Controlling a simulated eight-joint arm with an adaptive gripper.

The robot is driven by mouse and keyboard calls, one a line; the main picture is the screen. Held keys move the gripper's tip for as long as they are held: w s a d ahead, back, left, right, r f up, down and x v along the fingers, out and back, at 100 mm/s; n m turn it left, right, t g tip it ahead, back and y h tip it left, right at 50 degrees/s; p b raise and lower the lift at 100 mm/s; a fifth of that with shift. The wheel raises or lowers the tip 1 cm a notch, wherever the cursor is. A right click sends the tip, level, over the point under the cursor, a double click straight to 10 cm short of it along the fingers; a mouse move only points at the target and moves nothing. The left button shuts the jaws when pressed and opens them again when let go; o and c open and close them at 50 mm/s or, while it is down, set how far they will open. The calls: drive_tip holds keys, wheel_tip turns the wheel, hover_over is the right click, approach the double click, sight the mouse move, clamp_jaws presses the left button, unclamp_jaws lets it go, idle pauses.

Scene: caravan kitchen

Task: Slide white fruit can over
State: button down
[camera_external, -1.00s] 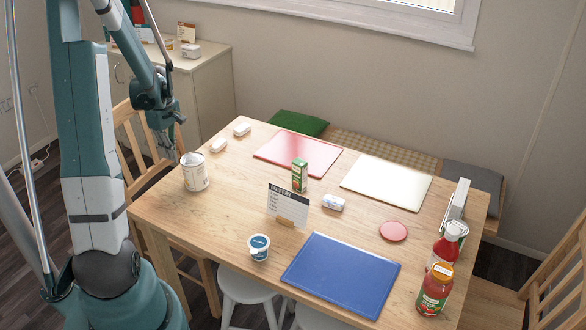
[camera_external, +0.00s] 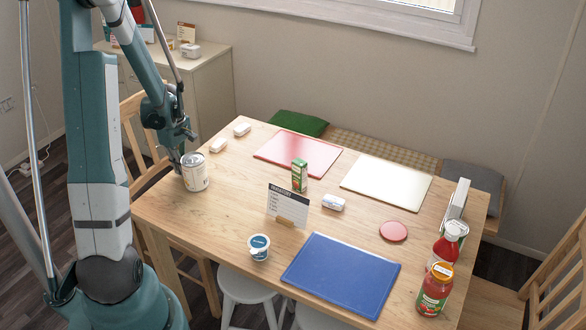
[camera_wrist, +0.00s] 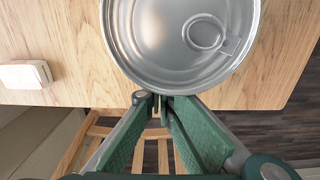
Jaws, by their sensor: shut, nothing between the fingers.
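The white fruit can (camera_external: 196,174) stands upright on the wooden table near its left edge. Its silver lid with a ring pull fills the top of the wrist view (camera_wrist: 180,40). My gripper (camera_external: 177,168) is low at the can's left side, beside it and not around it. In the wrist view the green fingers (camera_wrist: 160,98) are closed together with nothing between them, right at the can's rim. I cannot tell whether they touch its side.
Two small white boxes (camera_external: 218,145) (camera_external: 242,129) lie behind the can. A red mat (camera_external: 298,152), a green-and-red carton (camera_external: 299,175), a card stand (camera_external: 288,205) and a yoghurt pot (camera_external: 259,247) stand farther right. Bare wood lies right of the can.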

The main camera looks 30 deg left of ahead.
sight(219, 191)
drive_tip(key=shift+d, duration=0.15)
drive_tip(key=d+b, duration=0.2)
drive_tip(key=d, duration=1.8)
drive_tip(key=shift+d, duration=0.1)
drive_tip(key=shift+a, duration=0.2)
drive_tip(key=shift+a, duration=1.75)
wheel_tip(219, 191, up, 10)
drive_tip(key=p, duration=0.2)
